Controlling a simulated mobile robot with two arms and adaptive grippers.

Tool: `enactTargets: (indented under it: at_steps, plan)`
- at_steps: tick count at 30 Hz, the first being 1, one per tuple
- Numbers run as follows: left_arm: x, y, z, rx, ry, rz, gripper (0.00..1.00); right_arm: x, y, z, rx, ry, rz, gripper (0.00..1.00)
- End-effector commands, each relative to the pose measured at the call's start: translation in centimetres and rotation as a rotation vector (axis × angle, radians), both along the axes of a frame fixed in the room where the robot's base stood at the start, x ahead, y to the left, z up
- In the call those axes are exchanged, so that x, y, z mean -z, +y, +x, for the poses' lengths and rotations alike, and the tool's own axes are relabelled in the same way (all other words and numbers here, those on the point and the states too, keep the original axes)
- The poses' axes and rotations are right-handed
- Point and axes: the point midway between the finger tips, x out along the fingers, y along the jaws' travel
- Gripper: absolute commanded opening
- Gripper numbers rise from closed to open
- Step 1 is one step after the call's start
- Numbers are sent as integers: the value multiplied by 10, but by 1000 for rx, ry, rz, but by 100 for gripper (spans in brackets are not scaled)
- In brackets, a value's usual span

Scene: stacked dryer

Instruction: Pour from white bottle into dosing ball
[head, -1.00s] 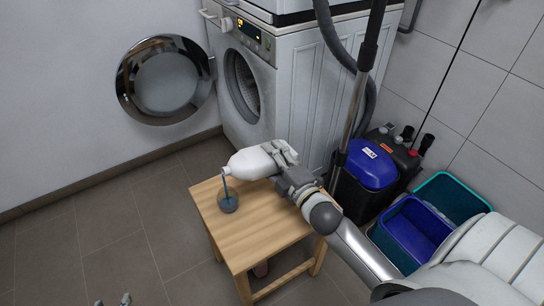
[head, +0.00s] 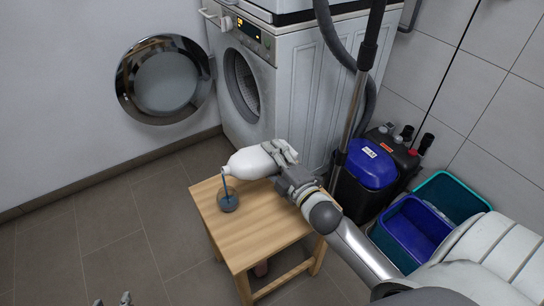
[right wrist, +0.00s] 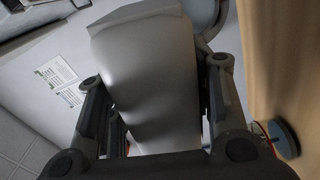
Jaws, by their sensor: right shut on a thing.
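The white bottle (head: 250,163) is tilted nearly on its side above the wooden stool, its mouth toward the left. A thin blue-grey stream (head: 225,184) runs from its mouth down into the dosing ball (head: 228,203). The ball is round, see-through and bluish, and stands on the stool's left part. My right gripper (head: 283,154) is shut around the bottle's body. In the right wrist view the bottle (right wrist: 150,75) fills the space between the fingers. Only the tips of my left gripper (head: 113,300) show at the bottom edge; its opening cannot be judged.
The wooden stool (head: 262,228) has bare top around the ball. Behind it stands the washing machine (head: 296,95) with its round door (head: 165,80) swung open. A vacuum cleaner (head: 371,166) and blue and green bins (head: 413,228) stand to the right.

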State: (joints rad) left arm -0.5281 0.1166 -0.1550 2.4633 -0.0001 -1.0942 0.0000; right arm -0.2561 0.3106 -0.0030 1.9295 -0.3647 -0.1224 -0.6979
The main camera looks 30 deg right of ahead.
Motion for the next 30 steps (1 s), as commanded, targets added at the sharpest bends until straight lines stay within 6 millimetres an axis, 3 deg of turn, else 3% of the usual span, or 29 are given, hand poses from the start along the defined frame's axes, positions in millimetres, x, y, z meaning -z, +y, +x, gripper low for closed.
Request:
enactTargets:
  at_steps: [30]
  plan:
    - [2, -1, -3, 1, 2, -3, 40, 3, -1, 0, -1, -6, -52, 7]
